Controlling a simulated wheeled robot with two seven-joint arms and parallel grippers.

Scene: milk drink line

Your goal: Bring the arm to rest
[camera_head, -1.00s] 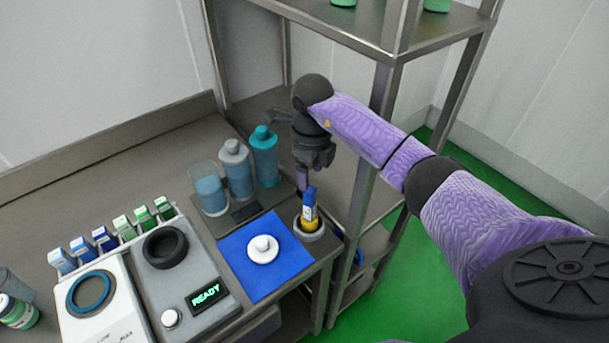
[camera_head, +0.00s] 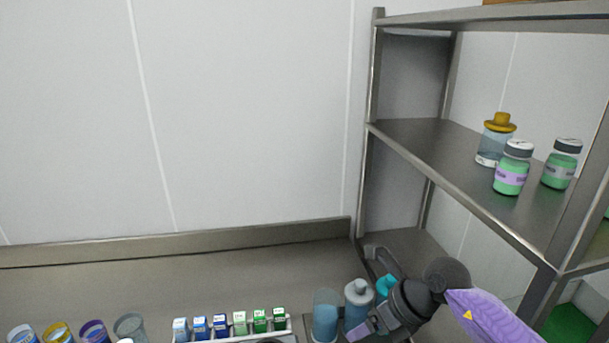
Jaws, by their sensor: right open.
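My right gripper (camera_head: 368,292) is at the lower right, at the end of my purple right arm (camera_head: 492,318). It is open, with nothing seen between its fingers. It appears over or in front of the blue bottles at the right end of the counter; whether it touches them I cannot tell. Behind and beside it are a blue beaker (camera_head: 325,318), a blue-grey bottle (camera_head: 358,304) and a teal-capped bottle (camera_head: 386,287), partly hidden by the gripper. My left gripper is not in view.
A metal shelf rack (camera_head: 430,165) stands at the right, holding a yellow-capped jar (camera_head: 495,140) and two green jars (camera_head: 511,168). A row of small cartons (camera_head: 240,323) stands at the counter's front. Several cups (camera_head: 58,333) are at lower left. The back of the counter (camera_head: 200,283) is clear.

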